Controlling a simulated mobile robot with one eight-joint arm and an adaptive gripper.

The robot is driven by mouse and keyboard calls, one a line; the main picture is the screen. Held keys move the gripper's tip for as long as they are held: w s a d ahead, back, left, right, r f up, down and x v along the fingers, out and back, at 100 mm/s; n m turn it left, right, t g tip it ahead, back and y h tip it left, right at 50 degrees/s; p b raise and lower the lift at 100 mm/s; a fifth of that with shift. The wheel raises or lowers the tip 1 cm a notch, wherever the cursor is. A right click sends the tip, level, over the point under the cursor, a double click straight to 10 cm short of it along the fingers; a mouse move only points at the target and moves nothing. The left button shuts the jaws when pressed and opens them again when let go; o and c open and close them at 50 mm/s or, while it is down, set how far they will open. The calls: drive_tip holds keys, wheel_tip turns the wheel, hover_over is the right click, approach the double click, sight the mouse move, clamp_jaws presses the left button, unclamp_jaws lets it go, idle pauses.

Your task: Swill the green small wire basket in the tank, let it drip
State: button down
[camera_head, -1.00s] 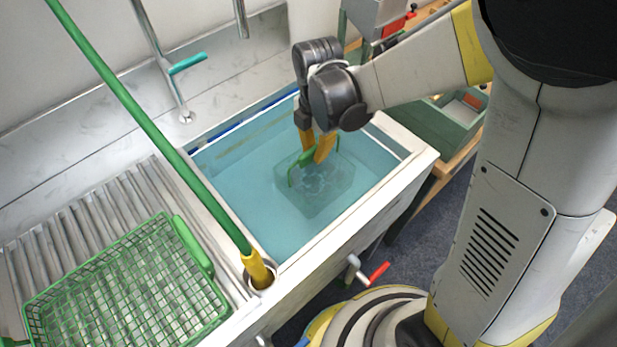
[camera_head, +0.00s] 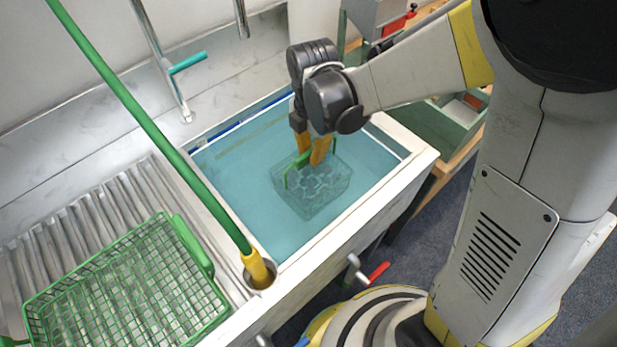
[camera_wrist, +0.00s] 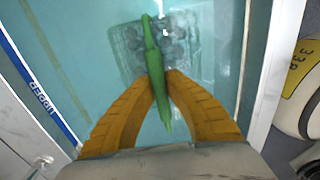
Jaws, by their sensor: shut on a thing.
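The small wire basket (camera_head: 318,192) hangs in the water of the tank (camera_head: 262,225), mostly or wholly under the surface. Its green handle (camera_head: 293,172) stands up out of it. My gripper (camera_head: 311,160) is shut on this handle, with yellow fingers on either side. In the wrist view the fingers (camera_wrist: 160,85) close on the green handle (camera_wrist: 153,62), and the basket's mesh (camera_wrist: 128,45) shows blurred under the water. What lies inside the basket is hard to tell; pale ring-like shapes show there.
A larger green wire basket (camera_head: 128,290) sits on the ribbed drainboard (camera_head: 92,215) left of the tank. A green pole with a yellow end (camera_head: 258,270) stands in a round hole at the tank's near left corner. A tap with a teal lever (camera_head: 187,63) rises behind. A red-handled valve (camera_head: 378,271) juts from the front.

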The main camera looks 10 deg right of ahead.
drive_tip(key=shift+w+d, duration=0.35)
drive_tip(key=shift+d, duration=0.15)
drive_tip(key=shift+s+a, duration=0.1)
drive_tip(key=shift+s+a, duration=0.5)
drive_tip(key=shift+a, duration=0.25)
drive_tip(key=shift+w+d, duration=0.1)
drive_tip(key=shift+w+d, duration=0.5)
drive_tip(key=shift+d, duration=0.25)
